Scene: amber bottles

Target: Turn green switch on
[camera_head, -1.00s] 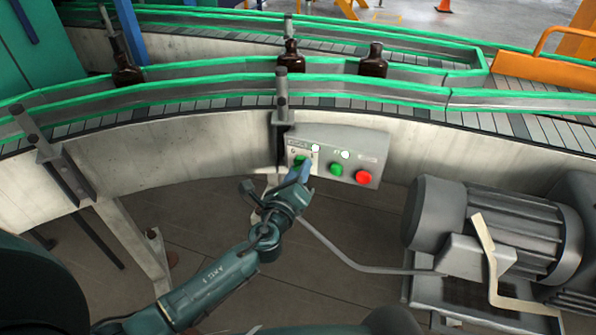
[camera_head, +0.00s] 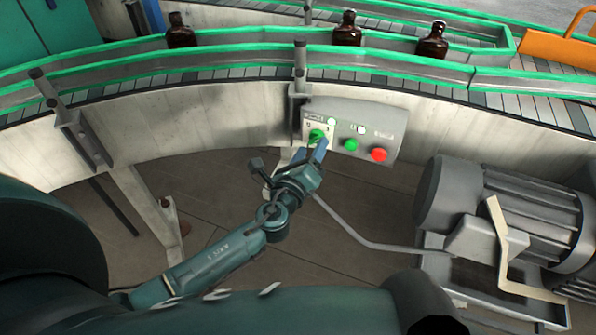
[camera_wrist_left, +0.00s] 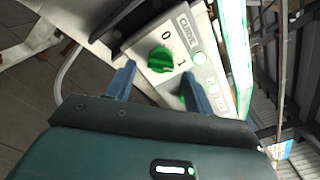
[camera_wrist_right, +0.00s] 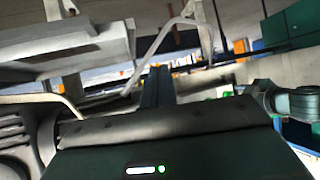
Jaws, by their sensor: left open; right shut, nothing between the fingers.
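The green switch (camera_head: 316,135) is a round ridged knob at the left end of a grey control panel (camera_head: 374,119). In the left wrist view the knob (camera_wrist_left: 160,60) sits beside the printed marks 0 and 1; which mark it points at is hard to tell. My left gripper (camera_head: 310,153) is open just in front of the knob. Its blue fingers (camera_wrist_left: 158,76) appear on either side of the knob in the left wrist view; contact cannot be told. My right gripper (camera_wrist_right: 157,86) is shut and empty, away from the panel.
A green button (camera_head: 351,145) and a red button (camera_head: 379,155) sit right of the switch, with small lamps above. Amber bottles (camera_head: 347,29) stand on the conveyor behind the panel. A grey motor (camera_head: 510,205) stands at the right. A metal post (camera_head: 300,70) rises beside the panel.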

